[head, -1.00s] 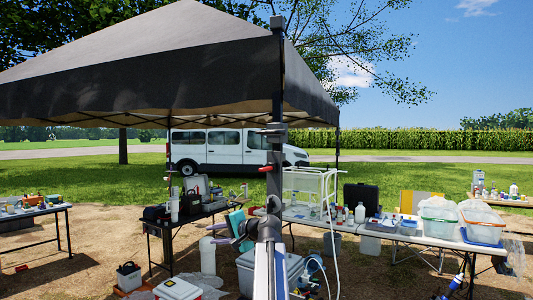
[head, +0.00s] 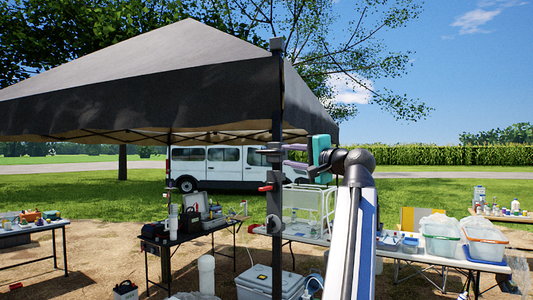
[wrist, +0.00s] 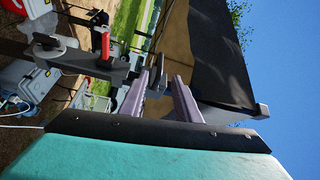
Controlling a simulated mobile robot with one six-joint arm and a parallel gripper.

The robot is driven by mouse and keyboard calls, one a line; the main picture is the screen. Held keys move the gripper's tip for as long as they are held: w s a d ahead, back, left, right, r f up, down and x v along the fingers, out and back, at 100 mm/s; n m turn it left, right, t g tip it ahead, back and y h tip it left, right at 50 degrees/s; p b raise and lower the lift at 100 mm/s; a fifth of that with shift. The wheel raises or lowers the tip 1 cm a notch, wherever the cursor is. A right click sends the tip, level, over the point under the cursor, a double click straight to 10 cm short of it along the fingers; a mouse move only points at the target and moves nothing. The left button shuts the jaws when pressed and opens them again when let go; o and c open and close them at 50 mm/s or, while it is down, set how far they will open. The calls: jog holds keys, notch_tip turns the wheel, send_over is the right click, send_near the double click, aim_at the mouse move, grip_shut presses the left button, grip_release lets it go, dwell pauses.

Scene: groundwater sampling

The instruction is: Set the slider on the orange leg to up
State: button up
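A dark canopy leg (head: 277,100) stands upright in the middle of the head view; I see no orange on its shaft. A dark bracket (head: 270,156) sits on it below the canopy edge. Lower is a red lever (head: 265,188), also in the wrist view (wrist: 105,43), beside a grey fitting (wrist: 85,64). I cannot tell which part is the slider. My gripper (head: 284,155), with a teal body and purple-grey fingers, is right of the leg at bracket height. In the wrist view, its fingers (wrist: 160,77) are apart, with a dark bracket (wrist: 155,82) around their tips; contact is unclear.
The black canopy roof (head: 180,90) hangs above and left of the leg. A clear-framed rack (head: 310,205) and plastic tubs (head: 440,240) stand on tables behind to the right. A grey cooler (head: 268,282) is on the ground near the leg.

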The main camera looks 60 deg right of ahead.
aim_at(269, 152)
jog(key=shift+s+r, duration=0.1)
dwell(0.3)
jog(key=p+x, duration=0.4)
jog(key=x, duration=0.8)
jog(key=shift+w+d+r, duration=0.1)
jog(key=shift+w+d, duration=0.1)
jog(key=shift+w, duration=0.1)
jog(key=shift+w+d+p, duration=0.2)
jog(key=shift+w+p, duration=0.2)
jog(key=shift+w, duration=0.1)
grip_shut()
